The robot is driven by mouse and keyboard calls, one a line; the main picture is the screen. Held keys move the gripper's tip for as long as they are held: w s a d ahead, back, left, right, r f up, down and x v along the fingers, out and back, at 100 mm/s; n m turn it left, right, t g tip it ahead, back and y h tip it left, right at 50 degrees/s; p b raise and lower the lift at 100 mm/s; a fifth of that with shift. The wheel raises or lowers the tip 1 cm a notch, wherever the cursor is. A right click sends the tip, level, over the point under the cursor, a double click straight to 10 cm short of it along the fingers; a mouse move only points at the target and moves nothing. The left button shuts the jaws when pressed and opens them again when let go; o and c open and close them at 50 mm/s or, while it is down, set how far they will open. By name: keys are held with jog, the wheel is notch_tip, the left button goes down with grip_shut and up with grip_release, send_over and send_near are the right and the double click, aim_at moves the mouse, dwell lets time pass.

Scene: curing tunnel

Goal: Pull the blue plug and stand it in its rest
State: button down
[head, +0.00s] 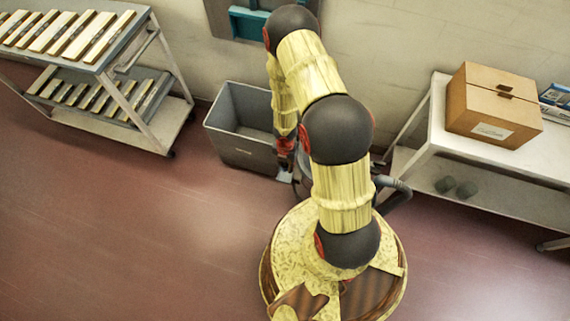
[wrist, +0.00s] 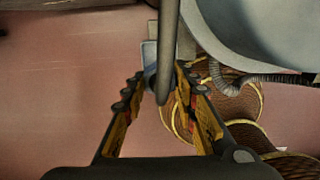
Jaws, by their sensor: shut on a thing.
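In the wrist view my gripper (wrist: 158,80) points away, with its fingers on either side of a small blue-grey piece, which looks like the blue plug (wrist: 150,52). The fingers are shut on it. A dark grey rod or cable crosses in front of it from the top edge and hides part of it. In the head view my gripper (head: 286,146) hangs low beside the grey bin, mostly hidden behind my arm. I cannot make out the plug there. I cannot identify its rest in either view.
A large grey rounded body (wrist: 255,30) with a ribbed hose (wrist: 230,80) is close right of my gripper. A grey bin (head: 225,140) stands by the wall. A rack (head: 110,75) is at left; a white table (head: 435,110) with a cardboard box (head: 495,105) is at right. Floor at left is clear.

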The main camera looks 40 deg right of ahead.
jog(key=shift+f+b, duration=3.75)
jog(key=shift+f, duration=0.5)
jog(key=c, duration=1.3)
grip_release()
jog(key=shift+r, duration=0.15)
jog(key=shift+r, duration=3.6)
